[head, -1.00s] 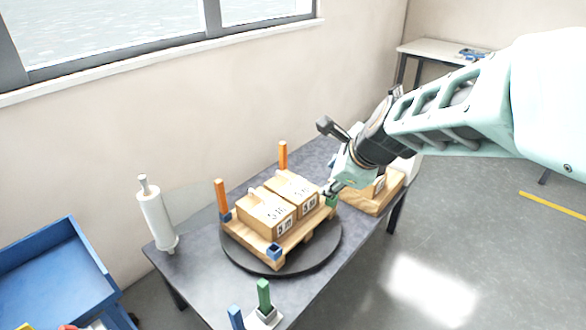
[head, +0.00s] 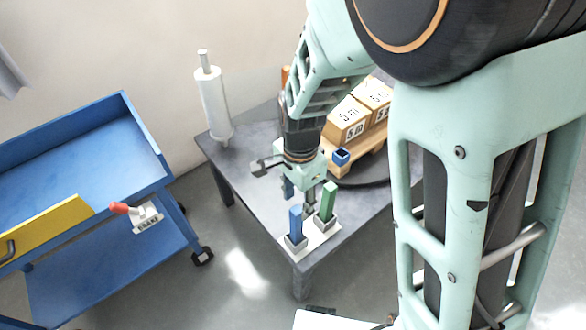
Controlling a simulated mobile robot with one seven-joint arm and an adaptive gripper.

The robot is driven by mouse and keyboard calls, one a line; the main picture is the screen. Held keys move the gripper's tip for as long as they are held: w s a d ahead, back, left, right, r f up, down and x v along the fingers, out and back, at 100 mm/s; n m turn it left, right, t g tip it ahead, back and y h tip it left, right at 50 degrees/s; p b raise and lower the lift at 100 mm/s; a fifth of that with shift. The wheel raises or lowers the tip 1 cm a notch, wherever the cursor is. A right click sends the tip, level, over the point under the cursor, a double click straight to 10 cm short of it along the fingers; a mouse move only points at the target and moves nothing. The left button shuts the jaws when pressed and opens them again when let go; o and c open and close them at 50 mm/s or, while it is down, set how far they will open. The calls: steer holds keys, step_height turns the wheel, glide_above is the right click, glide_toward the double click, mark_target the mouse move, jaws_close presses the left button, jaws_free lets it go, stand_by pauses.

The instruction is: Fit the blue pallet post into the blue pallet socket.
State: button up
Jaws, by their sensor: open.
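The blue post (head: 296,223) stands upright in a white holder at the near corner of the table, beside a green post (head: 328,200). My gripper (head: 309,192) is open and points down just behind the two posts, apart from the blue one as far as I can tell. The blue pallet socket (head: 341,157) sits at the near corner of the wooden pallet (head: 362,160), right of my gripper, and looks empty. Part of the pallet is hidden behind my arm.
Boxes (head: 347,119) marked 5 m lie on the pallet, which rests on a dark turntable (head: 372,183). A white roll (head: 213,103) stands at the table's back left. A blue cart (head: 82,172) is at left.

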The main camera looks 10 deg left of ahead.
mark_target(296, 224)
steer(key=shift+s+a+f, duration=0.1)
steer(key=shift+s+f, duration=0.15)
steer(key=shift+f, duration=0.55)
step_height(296, 224, down, 10)
steer(key=b, duration=0.4)
steer(key=shift+b, duration=0.3)
steer(key=shift+r, duration=0.1)
jaws_close()
